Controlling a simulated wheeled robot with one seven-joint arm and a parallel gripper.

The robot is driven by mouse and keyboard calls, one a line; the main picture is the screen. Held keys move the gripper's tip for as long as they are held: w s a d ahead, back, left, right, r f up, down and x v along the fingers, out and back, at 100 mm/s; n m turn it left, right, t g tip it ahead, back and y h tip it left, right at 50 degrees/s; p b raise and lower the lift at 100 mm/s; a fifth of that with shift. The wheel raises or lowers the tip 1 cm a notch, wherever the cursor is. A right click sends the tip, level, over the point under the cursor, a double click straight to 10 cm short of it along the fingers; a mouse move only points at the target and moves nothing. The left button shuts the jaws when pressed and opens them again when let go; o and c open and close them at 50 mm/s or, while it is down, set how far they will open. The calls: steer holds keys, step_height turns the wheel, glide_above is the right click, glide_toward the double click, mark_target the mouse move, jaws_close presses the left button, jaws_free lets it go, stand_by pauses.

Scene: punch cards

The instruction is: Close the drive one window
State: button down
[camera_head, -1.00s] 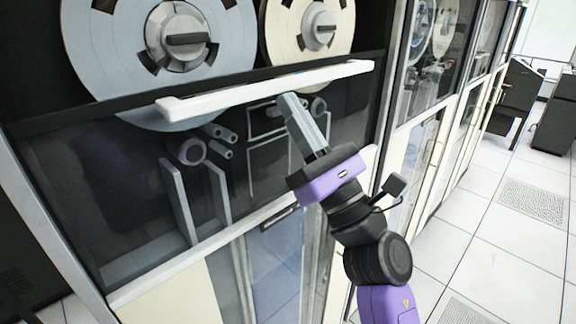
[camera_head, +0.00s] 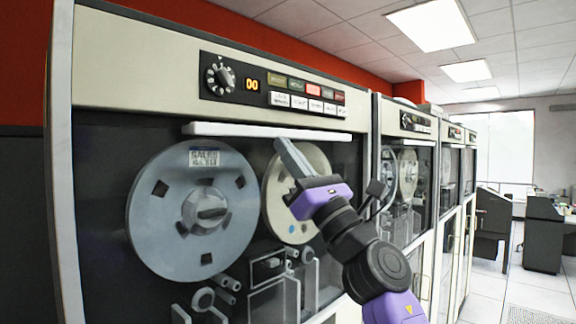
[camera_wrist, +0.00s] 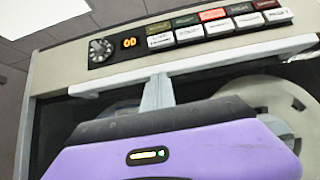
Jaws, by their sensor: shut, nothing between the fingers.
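The drive one window is the dark glass front of the nearest tape cabinet, with a long white handle bar (camera_head: 235,130) along its edge. The bar lies high, just under the control panel and above both tape reels. It also shows in the wrist view (camera_wrist: 220,62). My gripper (camera_head: 281,145) is shut and empty, its fingers pointing up at the underside of the bar near its middle. In the wrist view the fingertips (camera_wrist: 157,78) meet the bar's lower edge or come very close; I cannot tell whether they touch.
Behind the glass are a large grey reel (camera_head: 165,215) and a cream reel (camera_head: 275,205). The control panel (camera_head: 272,88) with a knob, a "00" display and buttons sits above the bar. More tape cabinets (camera_head: 448,130) stand to the right, with open floor beside them.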

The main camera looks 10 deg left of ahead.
steer(key=shift+r, duration=0.3)
